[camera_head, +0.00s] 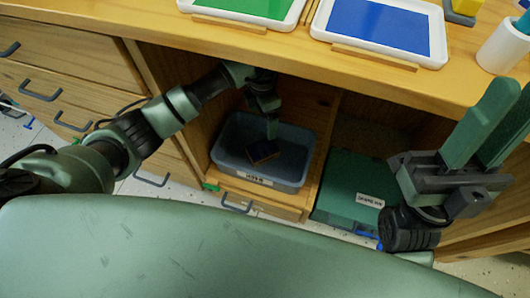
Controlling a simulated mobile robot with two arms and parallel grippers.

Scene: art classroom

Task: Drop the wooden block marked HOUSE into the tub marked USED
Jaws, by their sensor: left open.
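The grey-blue tub (226,158) stands in the open cubby under the counter. Its white front label is too small to read surely. A wooden block (263,151) with a dark face shows inside the tub's outline, tilted; I cannot read its marking or tell whether it rests on the tub's floor. My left gripper (271,130) points down over the tub, just above the block; it is open, and any contact is unclear. My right gripper (506,100) is raised at the right, pointing up, with its fingers apart and nothing between them.
A green lidded box (342,190) with a white label stands right of the tub, past a wooden divider. On the counter (290,52) are a green tray (247,8), a blue tray (379,27) and a white cup (502,48). Drawers (50,92) with grey handles fill the left.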

